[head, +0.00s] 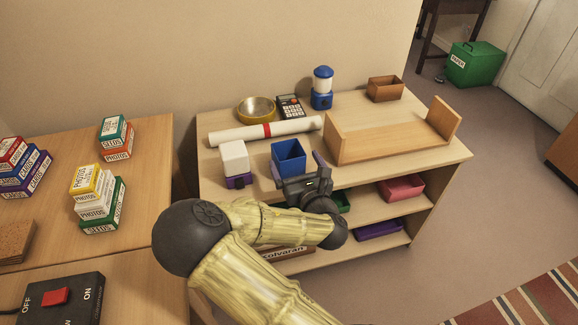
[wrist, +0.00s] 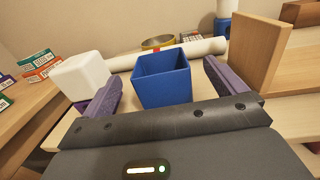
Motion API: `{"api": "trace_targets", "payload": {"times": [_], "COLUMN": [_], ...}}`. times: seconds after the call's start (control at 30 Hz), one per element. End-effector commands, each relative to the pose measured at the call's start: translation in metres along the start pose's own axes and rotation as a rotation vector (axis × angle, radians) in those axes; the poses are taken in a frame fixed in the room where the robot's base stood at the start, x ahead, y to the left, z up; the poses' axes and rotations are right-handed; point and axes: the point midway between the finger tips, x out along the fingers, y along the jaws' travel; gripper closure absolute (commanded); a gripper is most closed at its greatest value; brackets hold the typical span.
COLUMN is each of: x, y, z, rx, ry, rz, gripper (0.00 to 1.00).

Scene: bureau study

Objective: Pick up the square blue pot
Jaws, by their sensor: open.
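The square blue pot (head: 289,157) stands upright on the light wooden shelf top, near its front edge. It looks empty. In the wrist view the blue pot (wrist: 163,80) sits between the two purple fingers of my gripper (wrist: 163,84), with a gap on each side. My gripper (head: 298,174) is open and holds nothing. In the head view it is just in front of the pot and hides part of its lower side.
A white block on a purple base (head: 235,159) stands close left of the pot. A wooden tray with an upright end (head: 385,138) is close right. A white roll with a red band (head: 266,131) lies behind. A bowl (head: 257,108) and calculator (head: 290,107) are farther back.

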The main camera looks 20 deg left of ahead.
Motion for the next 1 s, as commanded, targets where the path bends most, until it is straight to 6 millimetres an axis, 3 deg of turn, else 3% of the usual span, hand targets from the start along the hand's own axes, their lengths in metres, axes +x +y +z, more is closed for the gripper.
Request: {"api": "trace_targets", "payload": {"times": [0.47, 0.8, 1.0], "x": [0.012, 0.055, 0.06], "y": [0.0, 0.0, 0.0], "z": [-0.001, -0.003, -0.002], "rx": [0.0, 0.0, -0.002], "ry": [-0.001, -0.002, 0.001], "rz": [0.0, 0.0, -0.001], "gripper": [0.04, 0.04, 0.04]}}
